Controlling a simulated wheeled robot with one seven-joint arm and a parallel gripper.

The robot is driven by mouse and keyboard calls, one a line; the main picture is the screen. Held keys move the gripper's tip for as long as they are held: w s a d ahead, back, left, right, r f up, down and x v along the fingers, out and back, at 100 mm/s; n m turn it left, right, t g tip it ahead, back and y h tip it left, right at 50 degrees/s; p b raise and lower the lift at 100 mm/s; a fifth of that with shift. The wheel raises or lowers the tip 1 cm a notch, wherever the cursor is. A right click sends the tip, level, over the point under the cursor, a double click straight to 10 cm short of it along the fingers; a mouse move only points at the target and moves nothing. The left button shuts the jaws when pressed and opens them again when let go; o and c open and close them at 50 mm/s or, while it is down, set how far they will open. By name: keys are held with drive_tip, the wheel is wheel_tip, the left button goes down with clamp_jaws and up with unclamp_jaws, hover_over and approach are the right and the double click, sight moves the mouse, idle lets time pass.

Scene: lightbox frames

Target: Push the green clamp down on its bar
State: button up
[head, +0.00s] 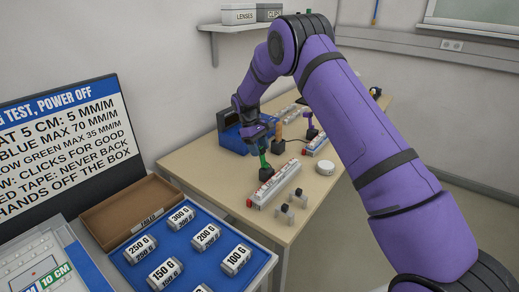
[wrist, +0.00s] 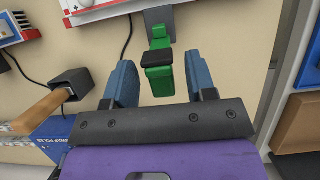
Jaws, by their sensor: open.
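The green clamp (head: 264,160) stands over a dark base on the table in the head view, just below my gripper (head: 257,136). In the wrist view the green clamp (wrist: 158,80) has a black band across it and lies between the two blue fingers of my gripper (wrist: 161,78). The fingers are apart, with a gap on both sides of the clamp. A grey plate (wrist: 158,20) shows behind the clamp. The bar itself cannot be made out clearly.
A white and red rail (head: 274,186) lies in front of the clamp. A wooden handle in a black block (wrist: 70,88) and a blue box (head: 232,140) stand close by. A white round tin (head: 325,167) is to the right. A blue tray (head: 180,285) of weights is nearer.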

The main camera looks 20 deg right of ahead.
drive_tip(key=shift+f, duration=0.2)
clamp_jaws()
drive_tip(key=shift+s, duration=0.1)
